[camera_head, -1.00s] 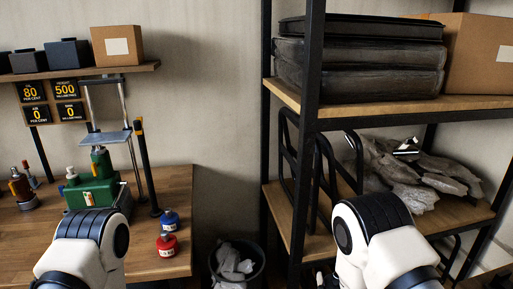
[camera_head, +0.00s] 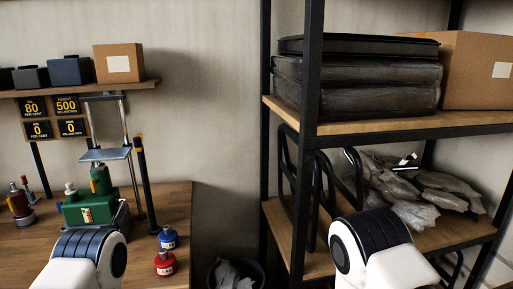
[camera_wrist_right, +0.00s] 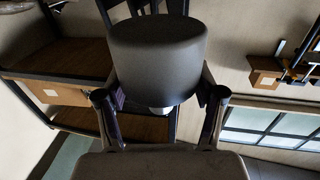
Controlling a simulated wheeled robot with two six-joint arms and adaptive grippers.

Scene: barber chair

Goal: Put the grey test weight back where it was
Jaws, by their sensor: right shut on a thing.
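The grey test weight (camera_wrist_right: 157,55) is a dark grey, smooth cylinder and fills the upper middle of the right wrist view. My right gripper (camera_wrist_right: 160,100) is shut on it, with one finger at each side. A small pale part shows at the weight's lower edge, between the fingers. In the head view, only the white and black links of my two arms show at the bottom; neither gripper nor the weight is seen there.
At left, a wooden bench (camera_head: 170,215) carries a green jack-like device (camera_head: 90,207), a blue bottle (camera_head: 168,238) and a red bottle (camera_head: 165,264). A wall shelf (camera_head: 150,86) holds dark blocks and a cardboard box (camera_head: 118,64). A rack (camera_head: 312,150) with black bags stands at right; a bin (camera_head: 238,272) is between.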

